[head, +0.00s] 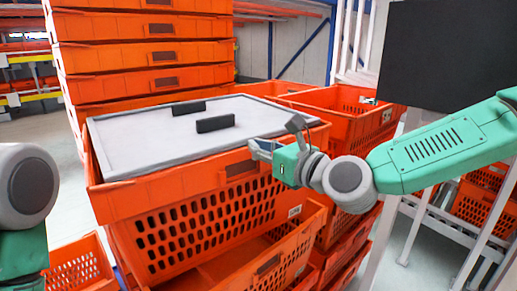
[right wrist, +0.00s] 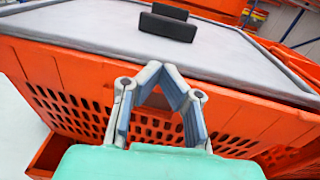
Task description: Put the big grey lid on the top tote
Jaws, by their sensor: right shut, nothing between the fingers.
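The big grey lid (head: 135,142) lies across the opening of the top orange tote (head: 165,192). Two black handles (head: 215,123) stand up from it. It looks nearly flat; I cannot tell whether every edge is seated. The lid (right wrist: 75,30) and the tote's perforated front wall (right wrist: 60,105) also show in the right wrist view. My right gripper (head: 262,148) is at the tote's front right side, by the lid's near edge. Its fingertips (right wrist: 160,75) meet just below that edge in the wrist view, shut and empty. My left gripper is out of the head view; only part of that arm shows.
A tall stack of orange totes (head: 150,55) stands behind the lidded tote. More totes (head: 345,115) stand to the right. An open tote (head: 270,265) sits lower in front, and another (head: 75,270) is at lower left. A dark panel (head: 440,50) is at upper right.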

